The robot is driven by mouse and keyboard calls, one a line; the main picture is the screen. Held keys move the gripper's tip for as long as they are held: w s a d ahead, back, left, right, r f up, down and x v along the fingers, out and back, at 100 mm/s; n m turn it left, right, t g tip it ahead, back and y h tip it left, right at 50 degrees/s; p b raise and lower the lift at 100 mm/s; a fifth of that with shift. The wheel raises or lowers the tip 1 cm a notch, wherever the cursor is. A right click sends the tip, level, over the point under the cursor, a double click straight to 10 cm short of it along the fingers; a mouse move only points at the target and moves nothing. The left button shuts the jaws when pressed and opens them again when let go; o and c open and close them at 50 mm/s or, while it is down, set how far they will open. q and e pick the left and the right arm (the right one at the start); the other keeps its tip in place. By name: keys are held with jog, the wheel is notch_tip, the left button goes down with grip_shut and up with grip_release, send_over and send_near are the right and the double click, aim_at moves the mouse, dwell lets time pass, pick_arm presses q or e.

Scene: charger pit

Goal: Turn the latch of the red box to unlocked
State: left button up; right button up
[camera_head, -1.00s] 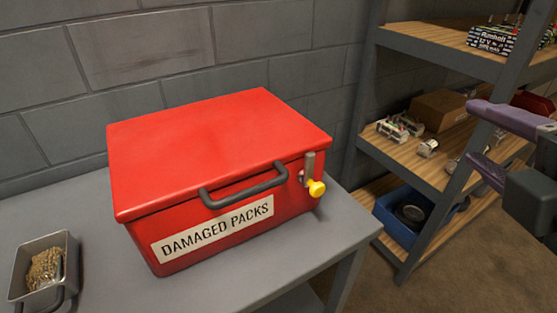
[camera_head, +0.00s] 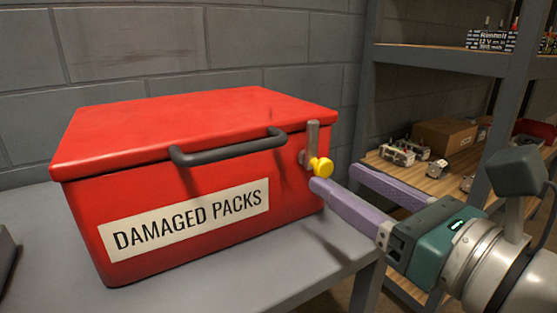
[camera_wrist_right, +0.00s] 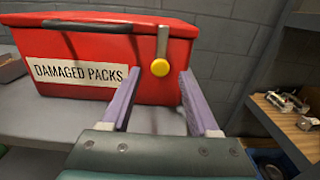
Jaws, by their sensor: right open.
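The red box (camera_head: 200,150), labelled DAMAGED PACKS, sits closed on the grey table with a dark handle (camera_head: 228,150) on its front. Its latch (camera_head: 313,142) is a grey upright lever with a yellow knob (camera_head: 321,167) at the lower end, at the right of the front face. My right gripper (camera_head: 335,178) has purple fingers and is open. Its fingertips are close to the yellow knob, on the right and slightly below it in the head view. In the right wrist view the knob (camera_wrist_right: 160,67) shows between the fingers, beyond their tips, apparently not gripped. The left gripper is not in view.
The grey table (camera_head: 250,285) ends just right of the box. A shelf unit with wooden boards (camera_head: 440,62) stands at the right, holding a cardboard box (camera_head: 447,135) and small parts. A grey block wall is behind. A tray (camera_wrist_right: 10,68) lies left of the box.

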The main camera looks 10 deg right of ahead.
aim_at(327, 172)
jog(key=shift+x, duration=2.35)
grip_shut()
